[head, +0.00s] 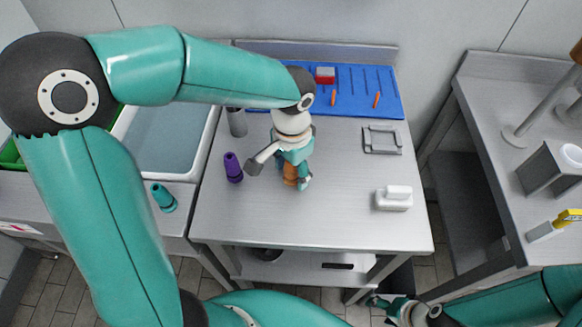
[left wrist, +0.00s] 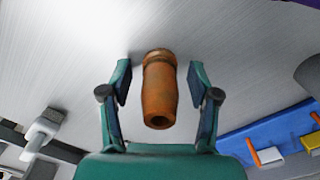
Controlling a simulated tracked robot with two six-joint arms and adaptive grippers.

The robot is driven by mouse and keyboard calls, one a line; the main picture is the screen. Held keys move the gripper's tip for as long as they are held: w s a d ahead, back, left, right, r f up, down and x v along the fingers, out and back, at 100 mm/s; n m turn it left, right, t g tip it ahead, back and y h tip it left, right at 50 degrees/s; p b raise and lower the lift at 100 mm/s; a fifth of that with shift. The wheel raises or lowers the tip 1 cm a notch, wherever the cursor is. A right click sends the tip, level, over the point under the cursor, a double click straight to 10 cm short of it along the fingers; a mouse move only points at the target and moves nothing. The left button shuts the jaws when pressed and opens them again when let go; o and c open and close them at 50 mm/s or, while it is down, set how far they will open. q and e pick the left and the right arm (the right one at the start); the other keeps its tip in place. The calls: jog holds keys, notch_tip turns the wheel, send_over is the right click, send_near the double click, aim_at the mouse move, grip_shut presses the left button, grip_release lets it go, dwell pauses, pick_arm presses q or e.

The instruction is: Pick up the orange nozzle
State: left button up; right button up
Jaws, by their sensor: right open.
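The orange nozzle (head: 290,173) is on the grey metal table, partly hidden by my left gripper in the head view. In the left wrist view the orange nozzle (left wrist: 159,92) lies between the two fingers, its hollow end toward the camera. My left gripper (head: 295,180) reaches down over it. In the left wrist view my left gripper (left wrist: 160,85) is open, with a gap between each finger and the nozzle. My right gripper (head: 385,305) is open and empty, low in front of the table, far from the nozzle.
A purple nozzle (head: 233,168) stands left of my left gripper, and a teal nozzle (head: 163,197) stands by the sink (head: 165,140). A blue board (head: 355,90) with orange pieces is behind. A grey square frame (head: 382,140) and a white block (head: 394,198) are on the right. The front middle is clear.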

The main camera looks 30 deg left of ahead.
pick_arm(q)
grip_shut()
notch_tip(320, 180, up, 20)
jog(key=p, duration=0.1)
jog(key=shift+p, duration=0.35)
